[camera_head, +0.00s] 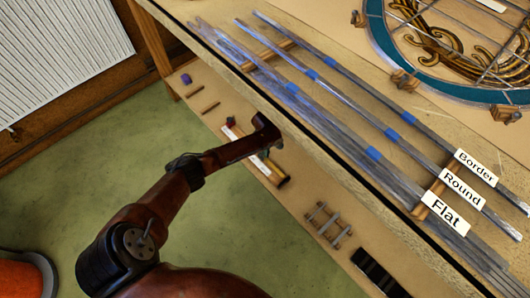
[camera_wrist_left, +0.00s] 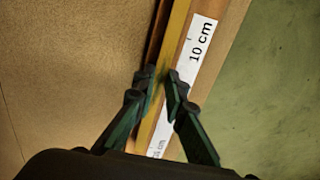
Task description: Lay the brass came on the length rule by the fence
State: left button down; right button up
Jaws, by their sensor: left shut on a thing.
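The brass came (camera_wrist_left: 176,40) is a thin yellow strip in the left wrist view. It runs along the length rule (camera_wrist_left: 197,50), between the rule's white "10 cm" label and a brown wooden edge (camera_wrist_left: 155,45) that looks like the fence. My left gripper (camera_wrist_left: 160,82) is shut on the came, with a dark finger on each side. I cannot tell whether the came touches the rule. In the head view my left gripper (camera_head: 270,148) is over the rule (camera_head: 233,132) on the lower ledge, and its wrist hides part of the rule. My right gripper is not in view.
Long grey cames labelled Flat (camera_head: 445,213), Round (camera_head: 461,188) and Border (camera_head: 476,168) lie on the bench above. A round leaded panel (camera_head: 440,50) is at upper right. Small notched pieces (camera_head: 328,224) and a dark block (camera_head: 378,272) sit on the ledge.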

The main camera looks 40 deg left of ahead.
pick_arm(q)
jog(key=shift+f, duration=0.3)
jog(key=shift+f, duration=0.25)
dwell(0.4)
jog(key=c, duration=1.9)
grip_release()
jog(key=shift+r, duration=0.15)
notch_tip(320, 180, up, 12)
jog(key=shift+f, duration=0.15)
